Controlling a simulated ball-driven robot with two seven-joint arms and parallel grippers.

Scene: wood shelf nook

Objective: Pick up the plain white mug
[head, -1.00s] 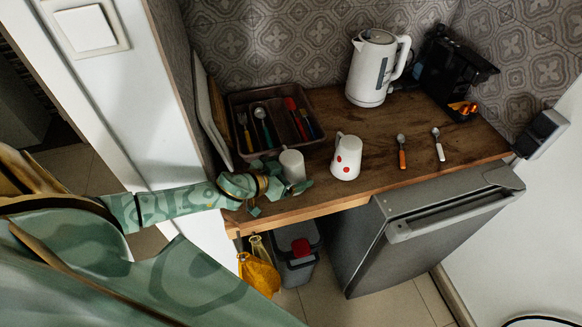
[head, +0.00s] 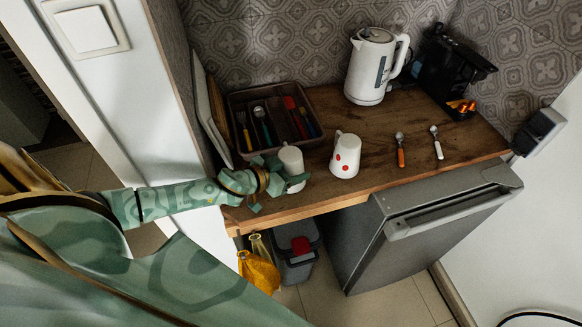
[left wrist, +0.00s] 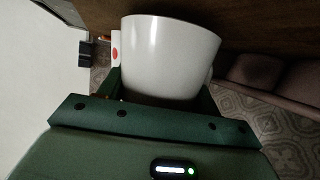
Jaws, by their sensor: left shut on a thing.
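The plain white mug (head: 291,160) stands near the front left edge of the wooden counter, in front of the cutlery tray. My left gripper (head: 284,178) reaches in from the left and is shut on it. In the left wrist view the white mug (left wrist: 168,55) fills the middle between the two green fingers (left wrist: 160,92). My right gripper is not in view.
A dark cutlery tray (head: 240,104) with several utensils is behind the mug. A white kettle (head: 368,72) and black coffee machine (head: 440,78) stand at the back. Two spoons, orange-handled (head: 400,150) and white-handled (head: 437,142), lie right. Boards lean at left; a grey fridge (head: 420,235) is below.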

